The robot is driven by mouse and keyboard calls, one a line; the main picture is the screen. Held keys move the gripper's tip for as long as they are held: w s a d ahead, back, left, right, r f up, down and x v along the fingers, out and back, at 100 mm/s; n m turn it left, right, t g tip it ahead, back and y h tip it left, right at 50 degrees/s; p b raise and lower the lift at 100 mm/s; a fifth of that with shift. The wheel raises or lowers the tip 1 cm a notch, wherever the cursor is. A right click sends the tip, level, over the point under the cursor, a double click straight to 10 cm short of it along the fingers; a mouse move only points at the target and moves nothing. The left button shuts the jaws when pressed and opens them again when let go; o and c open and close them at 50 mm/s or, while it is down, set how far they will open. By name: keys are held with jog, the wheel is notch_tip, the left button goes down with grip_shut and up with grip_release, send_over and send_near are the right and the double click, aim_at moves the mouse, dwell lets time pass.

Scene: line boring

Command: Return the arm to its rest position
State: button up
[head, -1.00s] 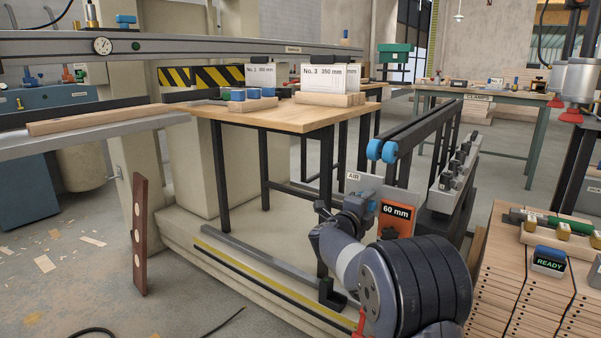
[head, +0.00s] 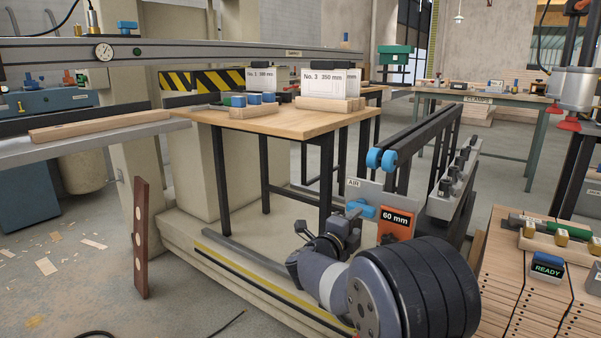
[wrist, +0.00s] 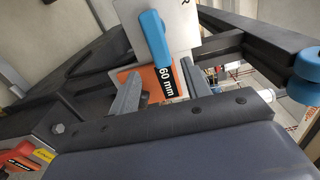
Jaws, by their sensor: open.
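My arm (head: 415,290) is folded low at the front in the head view, its thick dark ribbed part close to the camera. Its wrist end is left of this, beside the white AIR panel, and my gripper's fingertips cannot be made out there. In the wrist view my gripper (wrist: 163,78) shows two grey fingers spread apart with nothing clearly held between them. Behind them are an orange 60 mm card (wrist: 137,78) and a blue handle (wrist: 153,40). The card also shows in the head view (head: 397,225), right of the wrist end.
A black rail frame with blue rollers (head: 381,159) stands just behind my arm. A wooden table (head: 285,121) is farther back. A slatted wooden surface with a READY box (head: 546,264) is at right. A brown board (head: 140,240) stands at left, near open floor.

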aim_at(365, 211)
jog(key=b+x, duration=0.2)
jog(key=x, duration=0.5)
jog(key=shift+w+d+f, duration=0.1)
jog(key=shift+d+f, duration=0.05)
jog(key=shift+w+d+r+n+p, duration=0.1)
jog(key=shift+w+r+n+p, duration=0.15)
jog(key=shift+r+n+p, duration=0.45)
jog(key=shift+n+p, duration=0.55)
jog(key=shift+n, duration=0.35)
jog(key=shift+s+f+n, duration=0.1)
jog(key=shift+f+n, duration=0.05)
jog(key=shift+n, duration=0.15)
